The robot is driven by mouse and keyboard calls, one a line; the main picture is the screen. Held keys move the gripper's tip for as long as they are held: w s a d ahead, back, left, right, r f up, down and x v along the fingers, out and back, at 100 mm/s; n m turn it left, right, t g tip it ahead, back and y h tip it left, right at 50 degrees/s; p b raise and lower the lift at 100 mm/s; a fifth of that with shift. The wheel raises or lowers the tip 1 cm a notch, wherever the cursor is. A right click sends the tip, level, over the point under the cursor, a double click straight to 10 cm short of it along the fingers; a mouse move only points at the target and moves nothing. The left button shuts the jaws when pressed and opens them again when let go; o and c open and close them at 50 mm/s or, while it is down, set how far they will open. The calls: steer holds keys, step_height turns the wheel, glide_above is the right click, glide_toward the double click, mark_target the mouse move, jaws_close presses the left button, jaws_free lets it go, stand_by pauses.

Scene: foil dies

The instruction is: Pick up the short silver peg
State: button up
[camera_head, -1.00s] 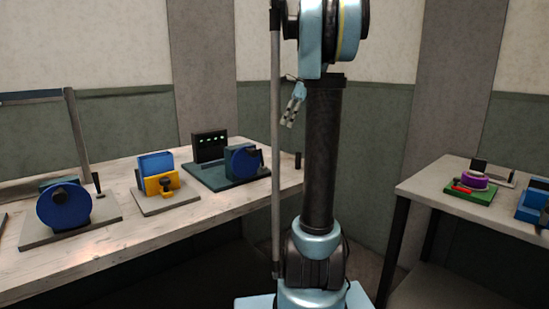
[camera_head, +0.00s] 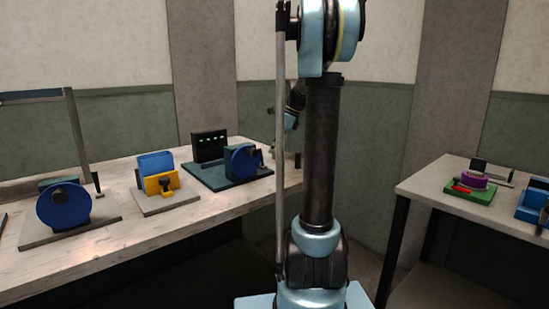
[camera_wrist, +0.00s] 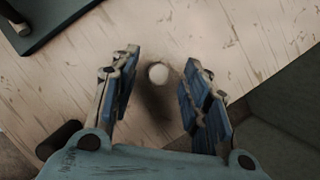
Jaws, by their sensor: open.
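In the wrist view a small round pale silver top (camera_wrist: 158,74), seen from above, looks like the short silver peg standing upright on the wooden table. A dark shadow stretches below it. My gripper (camera_wrist: 160,80) is open, with one finger to each side of the peg and visible gaps between. I cannot tell how high the fingertips are above the table. In the head view my gripper (camera_head: 287,122) shows low near the table's right end, partly hidden behind my arm. I cannot pick out the silver peg there.
The wooden table (camera_head: 120,245) carries a dark green base (camera_head: 205,178) with a blue wheel (camera_head: 243,160), plus other fixtures at left. In the wrist view this base's corner (camera_wrist: 50,25) lies upper left and a dark rounded object (camera_wrist: 58,138) lower left. The table edge is close.

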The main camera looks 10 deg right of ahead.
steer(key=shift+x, duration=1.05)
jaws_close()
steer(key=shift+r, duration=0.1)
